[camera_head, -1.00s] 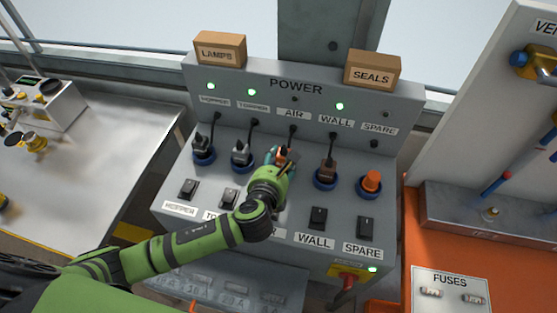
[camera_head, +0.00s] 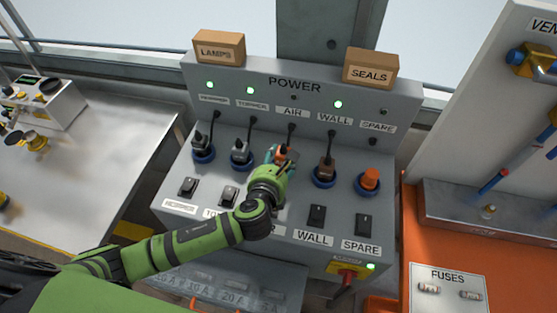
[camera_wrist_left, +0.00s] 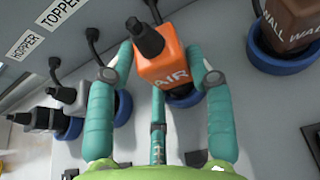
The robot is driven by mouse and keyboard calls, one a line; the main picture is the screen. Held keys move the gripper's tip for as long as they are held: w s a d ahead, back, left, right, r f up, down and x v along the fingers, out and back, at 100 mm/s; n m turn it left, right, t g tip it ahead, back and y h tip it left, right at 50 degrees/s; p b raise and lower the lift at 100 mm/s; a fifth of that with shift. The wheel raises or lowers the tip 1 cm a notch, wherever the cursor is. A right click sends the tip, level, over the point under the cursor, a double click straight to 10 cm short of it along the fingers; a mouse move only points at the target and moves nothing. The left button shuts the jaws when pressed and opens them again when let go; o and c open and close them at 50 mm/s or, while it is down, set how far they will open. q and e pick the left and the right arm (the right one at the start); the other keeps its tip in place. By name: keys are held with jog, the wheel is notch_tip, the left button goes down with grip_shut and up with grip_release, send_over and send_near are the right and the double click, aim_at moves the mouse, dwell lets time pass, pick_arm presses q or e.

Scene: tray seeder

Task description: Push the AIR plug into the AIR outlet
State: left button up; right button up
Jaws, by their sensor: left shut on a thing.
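The orange AIR plug (camera_wrist_left: 170,62) is between the two teal fingers of my left gripper (camera_wrist_left: 165,75) in the left wrist view. The gripper is shut on it. The blue ring of the AIR outlet (camera_wrist_left: 184,98) shows just behind the plug's lower end. I cannot tell how deep the plug sits in it. In the head view my left gripper (camera_head: 280,158) is at the AIR column of the POWER panel (camera_head: 296,88) and hides most of the plug and outlet. The AIR lamp (camera_head: 294,98) is dark. My right gripper is not in view.
The brown WALL plug (camera_head: 326,168) stands right of the gripper and a grey plug (camera_head: 241,149) left of it, both in blue outlets. An orange cap (camera_head: 370,179) sits at SPARE. Rocker switches (camera_head: 317,215) line the front. LAMPS (camera_head: 219,48) and SEALS (camera_head: 371,68) boxes stand on top.

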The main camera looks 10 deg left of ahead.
pick_arm(q)
jog(key=shift+s+a+f, duration=0.2)
jog(key=shift+s+f, duration=0.05)
jog(key=shift+f, duration=0.45)
jog(key=o, duration=1)
jog(key=shift+w+f, duration=0.1)
jog(key=shift+o, duration=0.5)
jog(key=o, duration=0.5)
jog(key=shift+d, duration=0.1)
jog(key=shift+r, duration=0.25)
